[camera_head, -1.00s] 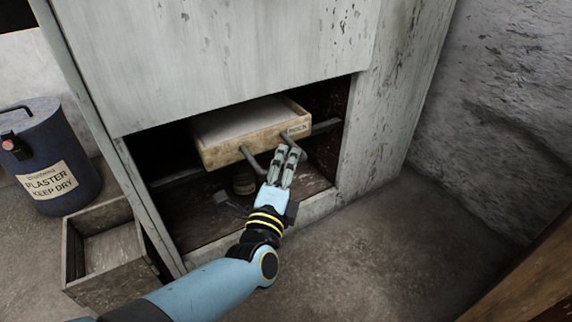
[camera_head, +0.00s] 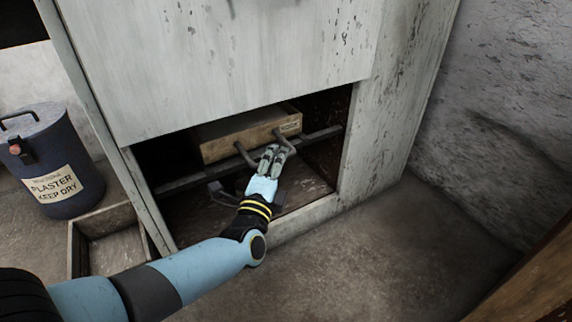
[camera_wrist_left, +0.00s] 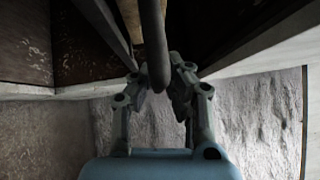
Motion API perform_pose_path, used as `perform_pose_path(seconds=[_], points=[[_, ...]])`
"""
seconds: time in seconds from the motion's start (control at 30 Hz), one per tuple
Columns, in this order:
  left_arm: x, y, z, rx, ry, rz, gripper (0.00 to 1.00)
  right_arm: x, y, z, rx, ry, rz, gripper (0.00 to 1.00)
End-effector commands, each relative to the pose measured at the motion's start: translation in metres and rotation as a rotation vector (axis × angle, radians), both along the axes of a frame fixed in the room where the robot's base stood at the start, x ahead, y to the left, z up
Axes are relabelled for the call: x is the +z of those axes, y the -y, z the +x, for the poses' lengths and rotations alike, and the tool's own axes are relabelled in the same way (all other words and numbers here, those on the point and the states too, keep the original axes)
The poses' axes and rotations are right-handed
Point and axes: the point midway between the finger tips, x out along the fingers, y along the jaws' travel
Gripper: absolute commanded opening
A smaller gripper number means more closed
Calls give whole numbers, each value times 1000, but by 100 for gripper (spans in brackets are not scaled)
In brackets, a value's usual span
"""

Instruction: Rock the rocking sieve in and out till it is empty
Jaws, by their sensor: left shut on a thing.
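The rocking sieve (camera_head: 232,146) is a shallow wooden box with a small label on its front, inside the low opening of a grey cabinet. Its back part is hidden behind the cabinet's front panel, and I cannot tell what it holds. A dark bar handle (camera_head: 244,154) sticks out from its front. My left gripper (camera_head: 274,152) is shut on the handle, in front of the box. In the left wrist view the handle (camera_wrist_left: 152,40) runs between the fingers. My right gripper is in neither view.
A dark rail (camera_head: 180,184) crosses the opening under the sieve. The cabinet panel (camera_head: 230,60) hangs close above. A blue plaster bin (camera_head: 75,150) and a wooden box (camera_head: 112,218) stand at the left. A rough wall (camera_head: 490,110) is at the right; the floor before it is clear.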

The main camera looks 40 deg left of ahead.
Motion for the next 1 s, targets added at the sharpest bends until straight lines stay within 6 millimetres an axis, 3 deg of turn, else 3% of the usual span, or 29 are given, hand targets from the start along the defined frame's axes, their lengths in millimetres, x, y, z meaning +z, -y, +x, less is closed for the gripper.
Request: perform_pose_path(seconds=[0.1, 0.2, 0.53, 0.57, 0.73, 1.0], points=[[-1, -23, 9, -1, -9, 3, 0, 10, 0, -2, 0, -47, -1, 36], [-3, -32, 12, 0, -11, 1, 0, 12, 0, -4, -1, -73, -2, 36], [-5, -35, 12, 0, -14, -1, 0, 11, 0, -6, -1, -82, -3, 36], [-5, -35, 12, 0, -14, -1, 14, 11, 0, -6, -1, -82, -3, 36], [-4, -35, 13, 1, -10, -1, 36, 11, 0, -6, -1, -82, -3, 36], [-2, -34, 13, 1, -6, 0, 36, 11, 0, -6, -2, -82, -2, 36]])
